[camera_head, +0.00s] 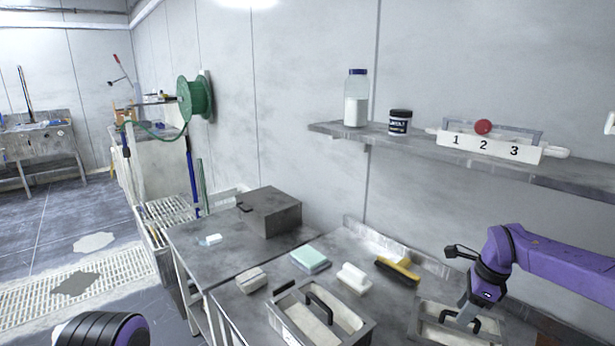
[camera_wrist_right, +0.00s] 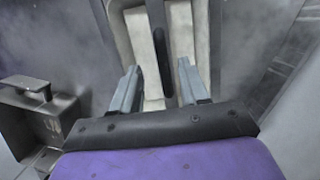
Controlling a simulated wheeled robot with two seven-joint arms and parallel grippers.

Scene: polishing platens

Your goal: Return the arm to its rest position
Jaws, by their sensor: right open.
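My right arm is purple and comes in from the right in the head view. Its gripper (camera_head: 466,302) points down over a grey tray-like platen with a dark handle (camera_head: 430,331) at the table's lower right. In the right wrist view the two grey fingers (camera_wrist_right: 160,92) stand apart, with the pale platen (camera_wrist_right: 204,42) and its dark bar handle (camera_wrist_right: 160,45) beyond and between them. I cannot tell how far the fingers are from the handle. A rounded purple and black part of my left arm shows at the lower left of the head view; its gripper is out of view.
A second platen with a dark handle (camera_head: 287,317) stands left of it. A yellow brush (camera_head: 397,271), a white block (camera_head: 354,279) and a green sponge (camera_head: 310,260) lie behind. A wall shelf (camera_head: 470,157) holds a jar (camera_head: 356,98), a tub (camera_head: 399,122) and a numbered holder (camera_head: 490,146).

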